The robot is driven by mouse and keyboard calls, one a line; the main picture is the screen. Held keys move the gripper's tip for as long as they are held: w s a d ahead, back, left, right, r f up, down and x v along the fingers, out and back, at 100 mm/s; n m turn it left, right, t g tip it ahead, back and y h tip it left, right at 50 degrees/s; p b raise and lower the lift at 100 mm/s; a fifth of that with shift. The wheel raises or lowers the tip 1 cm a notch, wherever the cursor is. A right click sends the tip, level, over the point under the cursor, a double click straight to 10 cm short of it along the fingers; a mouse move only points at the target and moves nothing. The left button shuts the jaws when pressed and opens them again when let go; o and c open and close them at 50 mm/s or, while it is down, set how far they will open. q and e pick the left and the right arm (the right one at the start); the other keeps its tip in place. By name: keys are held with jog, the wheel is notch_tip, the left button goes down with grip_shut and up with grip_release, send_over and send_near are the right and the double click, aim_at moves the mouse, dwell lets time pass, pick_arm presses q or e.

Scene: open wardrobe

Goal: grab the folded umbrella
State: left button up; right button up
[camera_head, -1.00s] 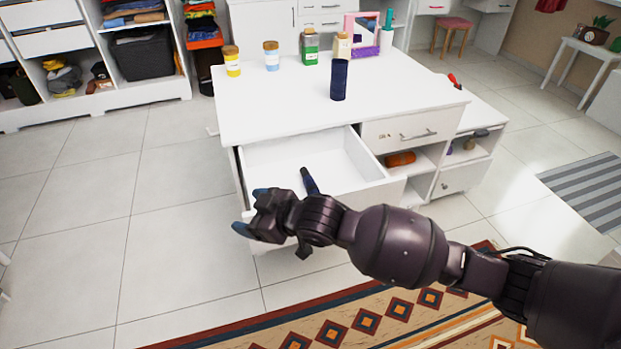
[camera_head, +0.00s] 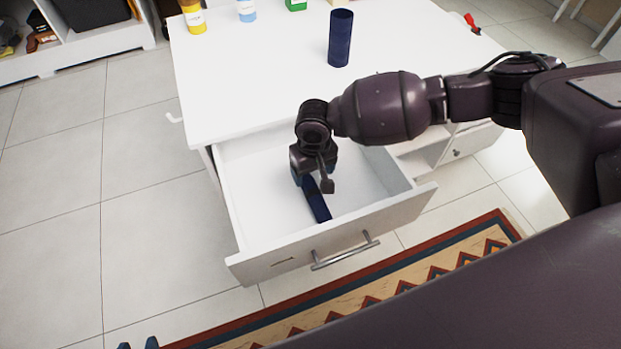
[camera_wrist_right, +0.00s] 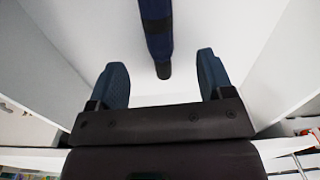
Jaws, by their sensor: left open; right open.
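The folded umbrella (camera_head: 318,203) is dark blue and narrow and lies in the open white drawer (camera_head: 262,235). Its far part is hidden under my right gripper (camera_head: 308,176), which is inside the drawer opening above it. In the right wrist view the umbrella (camera_wrist_right: 156,28) points down between the two blue fingers of the right gripper (camera_wrist_right: 162,68). These fingers are open, with gaps on both sides of the umbrella's dark end. Only the fingertips of my left gripper (camera_head: 137,344) show at the bottom left edge, apart and empty, away from the drawer.
A dark blue cylinder (camera_head: 340,38) stands on the white tabletop (camera_head: 250,75). A yellow jar (camera_head: 193,16) and other bottles are at its back edge. The drawer front (camera_head: 330,240) with its handle juts over the floor and patterned rug (camera_head: 440,270). Drawer walls flank my right gripper.

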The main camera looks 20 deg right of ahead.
aim_at(314, 193)
jog(key=shift+s+f+m, duration=0.1)
jog(key=shift+s+m, duration=0.3)
jog(key=shift+s, duration=0.35)
notch_tip(314, 193, down, 5)
jog(key=shift+r+b, duration=0.15)
jog(key=shift+b, duration=0.7)
jog(key=shift+w+f, duration=0.2)
jog(key=shift+f, duration=0.2)
notch_tip(314, 193, down, 4)
jog(key=shift+d+f+b, duration=0.1)
jog(key=shift+b, duration=0.9)
jog(key=shift+f, duration=0.3)
pick_arm(q)
jog(key=shift+g, duration=0.5)
jog(key=s+f, duration=0.1)
jog(key=f, duration=0.2)
jog(key=s+f, duration=0.1)
jog(key=shift+s+a+f, duration=0.2)
jog(key=shift+s+a, duration=0.1)
jog(key=shift+a, duration=0.1)
pick_arm(e)
jog(key=shift+w+r, duration=0.1)
pick_arm(q)
jog(key=shift+r, duration=0.1)
jog(key=shift+w+d, duration=0.1)
jog(key=shift+w, duration=0.05)
pick_arm(e)
jog(key=c, duration=1.1)
